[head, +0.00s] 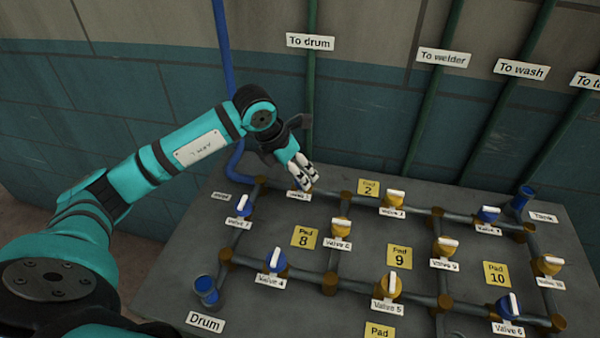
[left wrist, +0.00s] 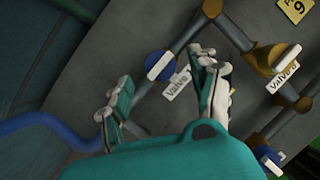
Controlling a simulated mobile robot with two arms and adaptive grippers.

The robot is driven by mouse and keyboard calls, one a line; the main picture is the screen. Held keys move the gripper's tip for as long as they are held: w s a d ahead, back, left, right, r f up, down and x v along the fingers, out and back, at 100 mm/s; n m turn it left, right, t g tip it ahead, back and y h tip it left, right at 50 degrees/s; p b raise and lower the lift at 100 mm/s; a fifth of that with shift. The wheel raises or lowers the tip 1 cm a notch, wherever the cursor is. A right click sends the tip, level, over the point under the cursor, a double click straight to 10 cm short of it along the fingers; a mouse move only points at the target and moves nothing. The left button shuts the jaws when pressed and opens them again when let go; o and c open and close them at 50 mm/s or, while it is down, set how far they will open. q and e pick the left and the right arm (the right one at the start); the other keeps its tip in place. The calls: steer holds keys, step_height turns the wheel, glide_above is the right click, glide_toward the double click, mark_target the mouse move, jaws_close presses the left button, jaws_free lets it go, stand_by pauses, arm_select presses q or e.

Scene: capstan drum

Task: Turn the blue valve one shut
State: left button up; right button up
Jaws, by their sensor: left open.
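My left gripper (head: 304,180) is open above the back left pipe of the panel, over a label (head: 298,194) that seems to read Valve 1. In the head view it hides the valve there. In the left wrist view a blue valve (left wrist: 160,66) with a white bar handle lies beyond the gap between the open fingers (left wrist: 165,95). The handle looks roughly in line with its pipe. The number on its label is covered by a finger. I cannot tell whether the fingers touch the valve; they look apart from it. My right gripper is not in view.
Blue valve 4 (head: 275,262), yellow valve 2 (head: 394,200) and several other valves stand on the grey panel (head: 262,318). A blue pipe (head: 222,50) runs down the wall behind my left arm. A green pipe (head: 310,90) rises behind the gripper.

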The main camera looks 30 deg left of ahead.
arm_select(q)
steer(key=shift+x, duration=1.4)
steer(key=shift+c, duration=0.4)
steer(key=c, duration=1.1)
steer(key=shift+o, duration=0.2)
steer(key=shift+w+a+f+m+g+h+b, duration=0.15)
steer(key=shift+m+h+b, duration=0.1)
steer(key=shift+m+b, duration=0.4)
steer(key=shift+s+d+m+g+h+b, duration=0.15)
steer(key=shift+m+h+b, duration=0.1)
steer(key=shift+m+b, duration=0.35)
steer(key=m+b, duration=0.1)
steer(key=m+g+b, duration=0.1)
steer(key=m, duration=0.1)
steer(key=m+h+b, duration=0.1)
steer(key=m, duration=0.1)
steer(key=shift+w+a+m+g, duration=0.1)
steer(key=shift+w+m+g, duration=0.15)
steer(key=shift+g, duration=0.15)
steer(key=m+g+b, duration=0.2)
steer(key=m, duration=0.3)
steer(key=shift+w, duration=0.15)
steer(key=shift+w+m+g+b, duration=0.1)
steer(key=shift+m+g+b, duration=0.85)
steer(key=shift+m, duration=1.55)
steer(key=shift+r, duration=0.25)
